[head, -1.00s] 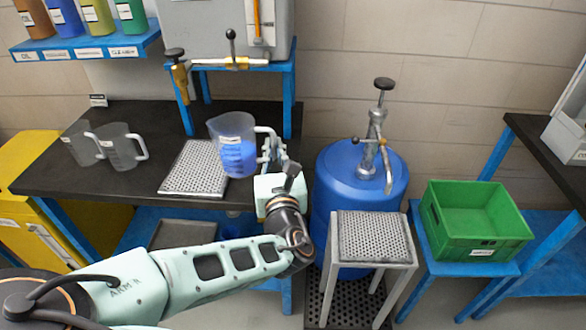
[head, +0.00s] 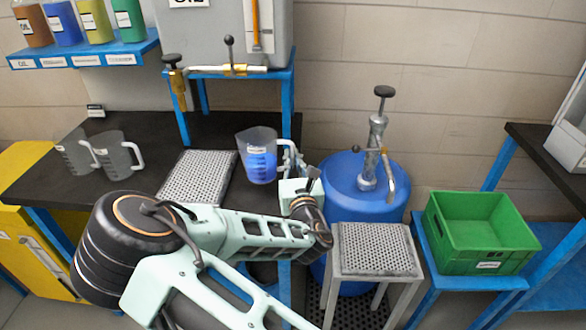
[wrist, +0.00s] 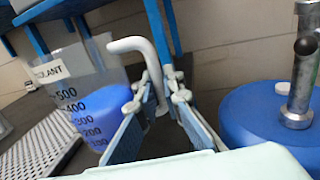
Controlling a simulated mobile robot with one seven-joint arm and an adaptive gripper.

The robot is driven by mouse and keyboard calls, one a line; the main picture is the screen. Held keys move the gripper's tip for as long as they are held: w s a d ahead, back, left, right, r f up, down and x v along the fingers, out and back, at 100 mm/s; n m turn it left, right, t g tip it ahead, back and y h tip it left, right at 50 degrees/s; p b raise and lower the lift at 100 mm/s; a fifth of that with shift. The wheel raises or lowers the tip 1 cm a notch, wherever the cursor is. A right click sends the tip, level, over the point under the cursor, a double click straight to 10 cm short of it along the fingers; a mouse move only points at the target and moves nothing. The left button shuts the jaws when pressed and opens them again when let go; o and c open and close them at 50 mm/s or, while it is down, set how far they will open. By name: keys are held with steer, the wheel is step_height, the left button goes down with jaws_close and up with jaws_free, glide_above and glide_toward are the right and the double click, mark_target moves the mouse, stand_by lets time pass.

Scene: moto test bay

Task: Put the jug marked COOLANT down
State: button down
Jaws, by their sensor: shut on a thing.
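The jug marked COOLANT (head: 258,160) is a clear measuring jug partly filled with blue liquid. In the wrist view the jug (wrist: 85,95) shows its label and scale, with the liquid near the 400 to 500 marks. My gripper (head: 292,160) is shut on its pale handle at the jug's right side; the fingers (wrist: 158,100) show on either side of the handle in the wrist view. The jug is roughly upright at the right end of the dark bench, right of a perforated metal plate (head: 197,180). I cannot tell whether its base touches the bench.
Two empty clear jugs (head: 118,158) stand on the dark bench (head: 60,190) at left. A grey tank (head: 225,35) on a blue stand has a tap above the bench. A blue drum (head: 345,190) with a pump, a perforated stand (head: 375,250) and a green crate (head: 480,232) are at right.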

steer(key=shift+w+f, duration=0.15)
steer(key=shift+f, duration=1.45)
steer(key=shift+f+b, duration=0.15)
steer(key=shift+b, duration=0.2)
steer(key=c, duration=2.1)
jaws_free()
steer(key=shift+d, duration=0.1)
steer(key=shift+s+d+p, duration=0.3)
steer(key=shift+s+p, duration=0.4)
steer(key=shift+s, duration=1.3)
steer(key=shift+s+d+p, duration=0.35)
steer(key=shift+s+p, duration=0.3)
steer(key=shift+s, duration=1.3)
steer(key=shift+s+d+p, duration=0.3)
steer(key=shift+s+p, duration=0.4)
steer(key=shift+s, duration=1.3)
